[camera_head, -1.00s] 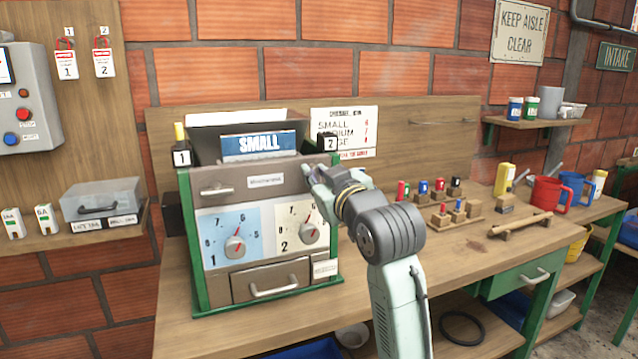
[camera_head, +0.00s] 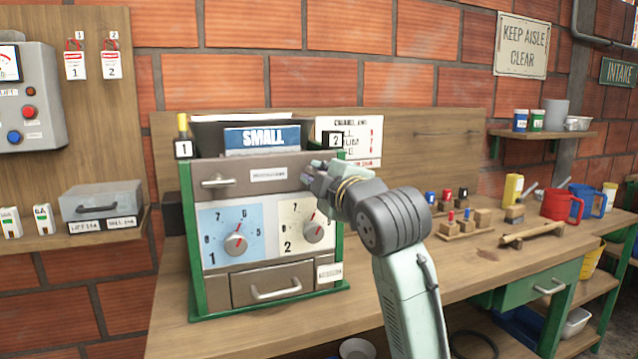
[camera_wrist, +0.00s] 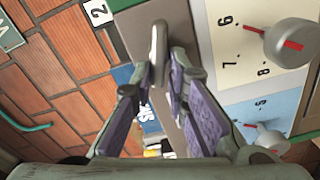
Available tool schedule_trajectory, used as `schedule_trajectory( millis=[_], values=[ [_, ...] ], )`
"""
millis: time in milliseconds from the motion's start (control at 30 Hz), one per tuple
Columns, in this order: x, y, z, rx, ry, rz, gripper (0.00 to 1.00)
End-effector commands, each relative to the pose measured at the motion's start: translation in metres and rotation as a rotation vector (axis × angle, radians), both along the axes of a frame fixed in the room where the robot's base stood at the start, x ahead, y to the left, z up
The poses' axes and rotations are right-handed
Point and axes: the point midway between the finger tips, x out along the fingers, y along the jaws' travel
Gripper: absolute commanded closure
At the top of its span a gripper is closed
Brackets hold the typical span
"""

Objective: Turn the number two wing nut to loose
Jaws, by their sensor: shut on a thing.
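The number two wing nut (camera_wrist: 158,42) shows in the wrist view as a grey elongated piece on the brown upper panel. My gripper (camera_wrist: 158,72) has its two fingers closed on either side of it. In the head view my gripper (camera_head: 312,174) is at the panel's right end, below the "2" tag (camera_head: 336,140), and hides the nut. A similar grey wing nut (camera_head: 218,182) lies roughly level at the panel's left end, below the "1" tag (camera_head: 183,149). The nut's loose or tight marking cannot be read.
Below the panel are dial 1 (camera_head: 236,243) and dial 2 (camera_head: 313,232), then a drawer handle (camera_head: 276,289). The "SMALL" sign (camera_head: 262,140) stands above. Several small coloured-top pieces and a red mug (camera_head: 560,205) stand on the bench to the right.

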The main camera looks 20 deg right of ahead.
Motion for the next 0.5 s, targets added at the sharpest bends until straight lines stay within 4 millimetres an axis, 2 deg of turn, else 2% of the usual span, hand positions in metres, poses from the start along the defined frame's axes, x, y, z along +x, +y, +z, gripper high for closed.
schedule_trajectory(
  millis=[200, 500],
  values=[
    [-0.0008, -0.0027, -0.0014, -0.157, -0.011, -0.008, 1.00],
    [-0.0009, -0.0023, -0.0017, -0.286, -0.017, -0.008, 1.00]
  ],
)
